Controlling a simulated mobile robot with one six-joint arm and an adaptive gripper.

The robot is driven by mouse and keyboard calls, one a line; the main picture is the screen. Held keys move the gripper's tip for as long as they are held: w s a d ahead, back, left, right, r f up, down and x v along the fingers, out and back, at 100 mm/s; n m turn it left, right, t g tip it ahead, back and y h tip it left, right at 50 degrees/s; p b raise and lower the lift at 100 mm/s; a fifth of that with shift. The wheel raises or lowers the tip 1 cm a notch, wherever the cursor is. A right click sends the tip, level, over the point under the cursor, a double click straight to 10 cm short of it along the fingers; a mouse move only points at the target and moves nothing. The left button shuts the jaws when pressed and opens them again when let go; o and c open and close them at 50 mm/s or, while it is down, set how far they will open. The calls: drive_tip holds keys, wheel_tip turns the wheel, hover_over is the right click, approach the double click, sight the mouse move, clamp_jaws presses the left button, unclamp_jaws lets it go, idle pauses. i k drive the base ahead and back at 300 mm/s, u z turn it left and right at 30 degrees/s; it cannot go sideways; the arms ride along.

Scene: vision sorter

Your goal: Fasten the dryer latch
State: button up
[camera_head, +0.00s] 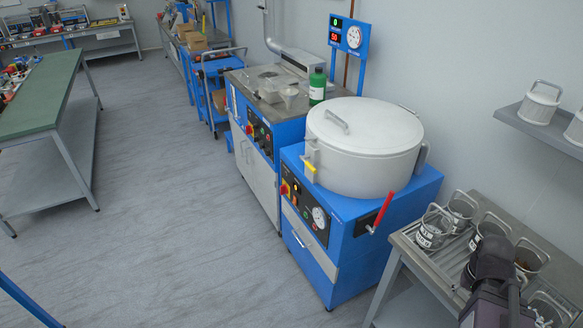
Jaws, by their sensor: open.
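The dryer is a wide white drum (360,160) on a blue cabinet (345,262). Its round white lid (375,128) sits down on the drum, with a grey bar handle (336,122) on top. A latch with a yellow grip (310,166) is at the drum's front left rim, its grip slanting down; whether it is hooked is too small to tell. A dark part of my arm (492,285) shows at the lower right, over the rack bench and away from the dryer. My gripper's jaws do not show.
A red lever (381,212) sticks up from the cabinet's right side. Wire-handled baskets stand on the metal bench (425,262) at the right, below a wall shelf (540,132). A machine with a green bottle (317,86) adjoins the dryer. Grey floor (170,220) at the left is clear.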

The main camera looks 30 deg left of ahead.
sight(304, 158)
drive_tip(key=u, duration=1.15)
drive_tip(key=k, duration=0.95)
drive_tip(key=z, duration=0.05)
drive_tip(key=i, duration=0.65)
drive_tip(key=u, duration=0.05)
